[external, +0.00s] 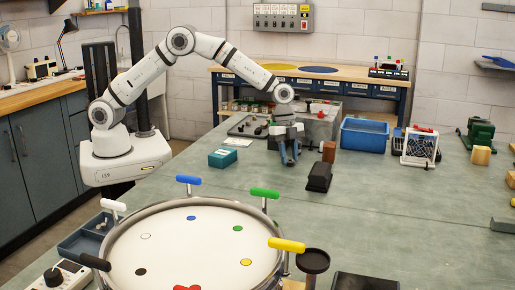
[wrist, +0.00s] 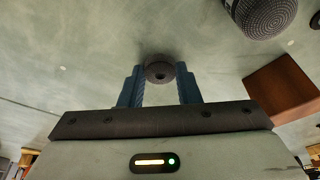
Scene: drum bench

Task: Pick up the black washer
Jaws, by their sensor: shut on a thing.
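The black washer (wrist: 160,71) is a small dark ring with a hole, in the wrist view. It sits between the two blue fingertips of my gripper (wrist: 160,88), which is shut on it. In the external view my gripper (external: 289,160) points down low over the green bench top, behind the drum. The washer is too small to make out there. I cannot tell whether it touches the bench.
A black box-like object (external: 318,177) and a brown block (external: 329,152) stand close to the right of my gripper. A teal box (external: 222,158) lies to the left, a blue bin (external: 364,135) behind right. The large drum (external: 190,250) with coloured handles is in front.

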